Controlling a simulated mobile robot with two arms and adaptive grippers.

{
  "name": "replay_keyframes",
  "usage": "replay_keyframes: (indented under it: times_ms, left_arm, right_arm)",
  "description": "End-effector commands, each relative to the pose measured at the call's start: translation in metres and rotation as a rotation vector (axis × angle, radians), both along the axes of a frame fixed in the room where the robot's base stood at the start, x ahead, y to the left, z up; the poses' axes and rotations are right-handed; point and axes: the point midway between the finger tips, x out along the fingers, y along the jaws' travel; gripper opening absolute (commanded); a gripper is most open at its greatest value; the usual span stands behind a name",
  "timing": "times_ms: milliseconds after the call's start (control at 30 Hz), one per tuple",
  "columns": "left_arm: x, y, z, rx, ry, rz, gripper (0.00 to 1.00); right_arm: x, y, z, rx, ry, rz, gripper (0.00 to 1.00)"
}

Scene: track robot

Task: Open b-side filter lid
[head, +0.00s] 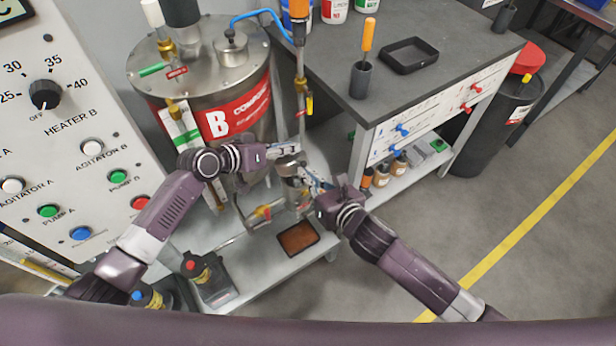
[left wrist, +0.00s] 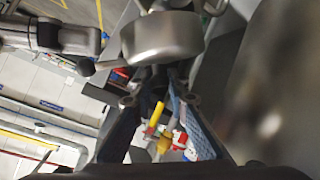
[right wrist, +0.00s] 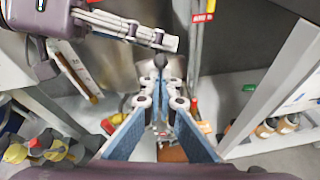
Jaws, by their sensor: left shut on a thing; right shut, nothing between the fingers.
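The b-side filter (head: 288,168) is a small silver metal cylinder below the pipe in front of tank B, largely hidden by my grippers in the head view. My left gripper (head: 297,149) reaches in from the left at its top and is shut on what looks like the filter lid. In the left wrist view a round silver body (left wrist: 162,38) fills the space just beyond the fingertips. My right gripper (head: 307,181) is just below and right of the left one, shut and empty. In the right wrist view a small dark knob (right wrist: 159,61) shows beyond its fingertips.
Tank B (head: 215,95) stands behind, with a control panel (head: 75,140) at the left. A grey workbench (head: 440,40) is at the right. A brown-filled tray (head: 298,238) sits on the low shelf below. Open floor (head: 500,200) lies at the right.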

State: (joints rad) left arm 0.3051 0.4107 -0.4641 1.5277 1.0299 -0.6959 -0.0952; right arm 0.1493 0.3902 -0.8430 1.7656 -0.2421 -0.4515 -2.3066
Motion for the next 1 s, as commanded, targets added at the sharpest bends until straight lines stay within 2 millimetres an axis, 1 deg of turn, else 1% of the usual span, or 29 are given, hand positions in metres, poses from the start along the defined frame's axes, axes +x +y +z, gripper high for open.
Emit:
replay_keyframes:
  times_ms: [167, 400, 667, 700, 800, 1000]
  left_arm:
    - [0.001, 0.001, 0.001, 0.0, -0.002, 0.002, 0.0]
    - [0.0, 0.0, 0.0, 0.0, 0.0, 0.0, 0.0]
    - [-0.002, -0.002, -0.001, 0.0, 0.004, -0.004, 0.0]
    - [-0.002, -0.002, -0.001, -0.001, 0.004, -0.005, 0.19]
    - [-0.003, -0.002, -0.002, 0.0, 0.006, -0.006, 0.3]
    - [-0.004, -0.002, -0.004, 0.002, 0.009, -0.007, 0.3]
  right_arm:
    - [0.001, 0.0, 0.002, 0.0, -0.002, 0.0, 0.0]
    - [0.01, 0.004, 0.015, 0.0, -0.006, 0.001, 0.0]
    - [0.012, 0.005, 0.018, 0.005, -0.01, -0.001, 0.0]
    - [0.012, 0.005, 0.018, 0.005, -0.011, -0.001, 0.0]
    - [0.012, 0.005, 0.019, 0.006, -0.012, -0.001, 0.0]
    - [0.012, 0.005, 0.019, 0.006, -0.012, 0.0, 0.0]
